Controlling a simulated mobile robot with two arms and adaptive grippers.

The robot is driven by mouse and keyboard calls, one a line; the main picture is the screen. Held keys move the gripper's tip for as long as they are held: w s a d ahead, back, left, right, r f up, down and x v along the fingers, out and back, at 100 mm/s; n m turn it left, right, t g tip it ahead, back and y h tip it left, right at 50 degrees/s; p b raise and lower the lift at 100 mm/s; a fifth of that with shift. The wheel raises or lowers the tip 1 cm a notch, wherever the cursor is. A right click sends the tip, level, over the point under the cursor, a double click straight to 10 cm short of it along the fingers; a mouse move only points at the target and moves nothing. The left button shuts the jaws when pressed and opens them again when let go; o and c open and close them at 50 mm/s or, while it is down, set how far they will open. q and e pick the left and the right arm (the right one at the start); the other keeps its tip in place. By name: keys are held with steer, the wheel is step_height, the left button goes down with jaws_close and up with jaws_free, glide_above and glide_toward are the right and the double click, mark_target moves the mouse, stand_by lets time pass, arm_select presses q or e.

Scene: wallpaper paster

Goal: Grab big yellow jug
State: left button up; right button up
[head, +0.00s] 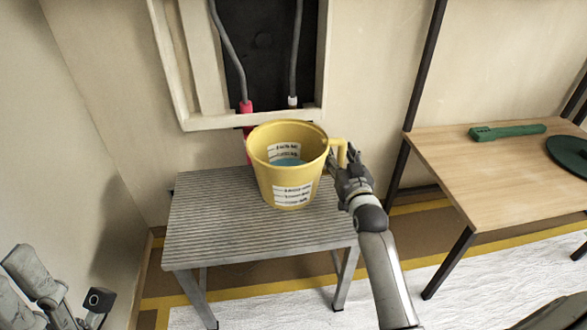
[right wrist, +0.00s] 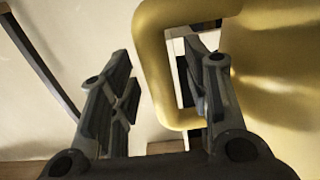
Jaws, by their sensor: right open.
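The big yellow jug (head: 264,178) stands upright on a grey ribbed table, with white printed labels and bluish liquid inside. Its handle (head: 342,150) points right. My right gripper (head: 343,168) is open at the handle. In the right wrist view, the gripper (right wrist: 168,75) has its fingers on either side of the handle's outer bar (right wrist: 152,75). One finger is outside the loop and the other appears in the loop's opening, beside the jug's body (right wrist: 280,70). I cannot tell whether either finger touches.
The ribbed table (head: 205,230) stands against the wall below a framed recess with pipes (head: 246,104). To the right, a wooden table (head: 480,165) holds a green tool (head: 507,131) and a dark green disc (head: 570,152). White sheeting (head: 395,290) covers floor in front.

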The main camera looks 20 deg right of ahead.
jaws_close()
stand_by(0.3)
steer(key=shift+r, duration=0.2)
steer(key=shift+r, duration=0.1)
